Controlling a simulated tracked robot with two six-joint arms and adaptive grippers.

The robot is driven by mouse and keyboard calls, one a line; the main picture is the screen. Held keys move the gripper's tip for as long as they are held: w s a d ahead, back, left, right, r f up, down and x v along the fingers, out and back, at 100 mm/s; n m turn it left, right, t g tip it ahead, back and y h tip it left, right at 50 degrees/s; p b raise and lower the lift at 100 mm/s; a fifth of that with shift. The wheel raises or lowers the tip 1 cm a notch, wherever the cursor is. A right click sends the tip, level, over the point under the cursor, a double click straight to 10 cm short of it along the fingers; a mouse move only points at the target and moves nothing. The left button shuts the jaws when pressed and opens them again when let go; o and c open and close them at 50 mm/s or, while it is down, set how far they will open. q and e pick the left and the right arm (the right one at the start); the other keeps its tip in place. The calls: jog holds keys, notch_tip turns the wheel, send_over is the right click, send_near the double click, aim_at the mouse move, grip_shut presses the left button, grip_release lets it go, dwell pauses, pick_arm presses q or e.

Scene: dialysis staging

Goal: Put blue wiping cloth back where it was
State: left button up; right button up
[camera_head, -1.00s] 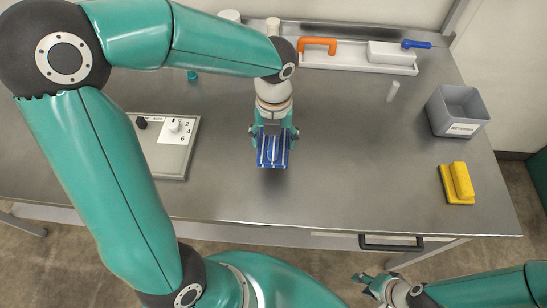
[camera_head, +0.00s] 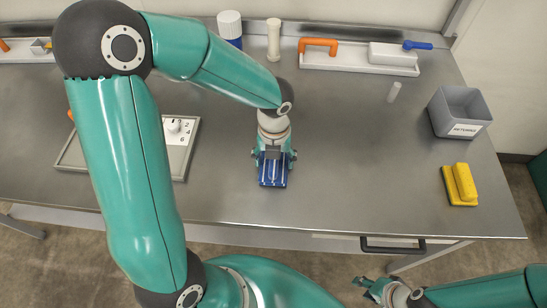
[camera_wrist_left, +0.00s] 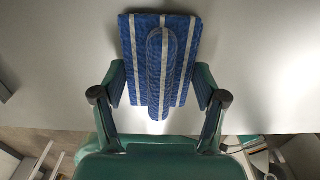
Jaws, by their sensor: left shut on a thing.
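The blue wiping cloth (camera_head: 273,174) has white stripes and a raised ridge along its middle. It is at my left gripper (camera_head: 273,158), near the front middle of the steel table. In the left wrist view the cloth (camera_wrist_left: 160,60) lies between the two fingers of my left gripper (camera_wrist_left: 160,100), which is shut on it. I cannot tell whether the cloth touches the table. My right gripper (camera_head: 372,286) is below the table's front edge, with its fingers apart and nothing between them.
A yellow sponge-like block (camera_head: 460,184) and a grey returns bin (camera_head: 457,112) stand at the right. A white tray (camera_head: 340,66) with an orange handle lies at the back. A numbered board (camera_head: 178,150) is partly behind my left arm. The table's middle right is clear.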

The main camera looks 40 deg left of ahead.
pick_arm(q)
jog(key=o, duration=1.1)
jog(key=shift+f, duration=0.1)
notch_tip(320, 180, up, 11)
jog(key=shift+w+p, duration=0.1)
jog(key=shift+p, duration=0.65)
jog(key=shift+r, duration=0.65)
